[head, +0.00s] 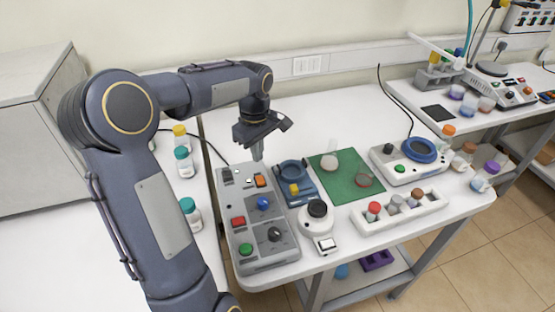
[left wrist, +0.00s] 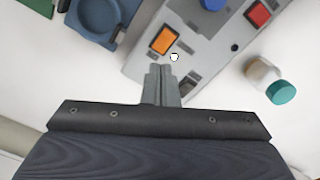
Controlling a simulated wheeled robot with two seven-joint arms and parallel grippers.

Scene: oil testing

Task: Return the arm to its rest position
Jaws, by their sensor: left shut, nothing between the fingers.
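My left arm comes in from the left in the head view and bends over the table. Its gripper (head: 257,152) points down above the far end of a grey control box (head: 262,228). The fingers are shut together and hold nothing. In the left wrist view the shut fingers (left wrist: 161,84) show over the same box (left wrist: 190,62), close to its orange switch (left wrist: 162,41). Whether the fingertips touch the box I cannot tell. My right gripper is not in view.
Right of the box are a blue device (head: 298,192), a green mat (head: 348,178), a white dial device (head: 317,215) and a white rack (head: 400,212) with several capped vials. Capped bottles (head: 190,211) stand to the left. The table behind the box has free room.

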